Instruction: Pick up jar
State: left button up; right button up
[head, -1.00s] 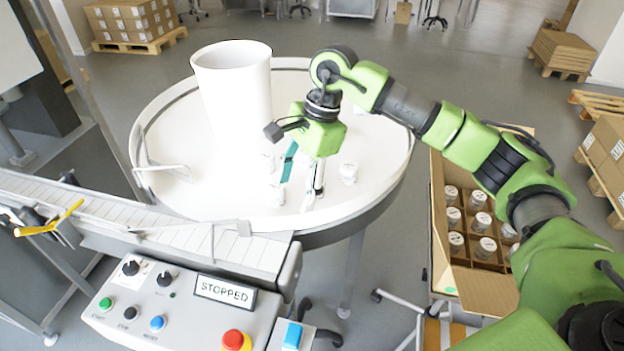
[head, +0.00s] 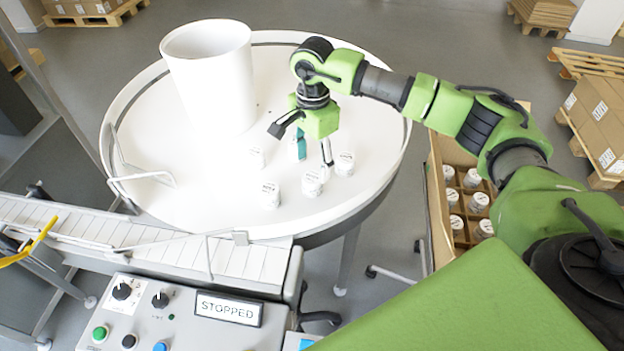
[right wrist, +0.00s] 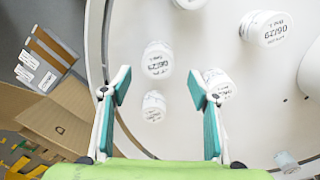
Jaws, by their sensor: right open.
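Several small white jars with printed lids stand on the round white table (head: 180,195). One jar (head: 312,183) is just in front of my right gripper (head: 314,155), with another jar (head: 344,163) to its right and two more, a jar (head: 270,194) and a jar (head: 257,158), to the left. My right gripper is open and empty above the table, its teal-padded fingers apart. In the right wrist view, a jar (right wrist: 157,60) and a smaller-looking jar (right wrist: 153,106) show between the fingers (right wrist: 160,88). Another jar (right wrist: 218,84) is partly behind the right finger. My left gripper is out of view.
A tall white cylinder (head: 212,85) stands on the table's back left. A wire guide (head: 145,178) and conveyor (head: 150,240) lie at the left front. The control panel reads STOPPED (head: 228,309). An open carton (head: 440,205) of jars is right of the table, partly hidden by my arm.

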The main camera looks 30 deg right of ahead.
aim_at(312, 176)
jog(key=f+p, duration=0.2)
jog(key=shift+s+a+f+p, duration=0.2)
jog(key=shift+s+p, duration=0.1)
jog(key=shift+s, duration=0.05)
notch_tip(312, 176, down, 3)
jog(key=shift+w+r+p, duration=0.1)
jog(key=shift+r+p, duration=0.05)
jog(key=shift+p, duration=0.15)
jog(key=c, duration=1.2)
jog(key=shift+c, duration=0.2)
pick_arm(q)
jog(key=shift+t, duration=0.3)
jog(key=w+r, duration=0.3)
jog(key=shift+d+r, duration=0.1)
pick_arm(e)
jog(key=shift+r, duration=0.1)
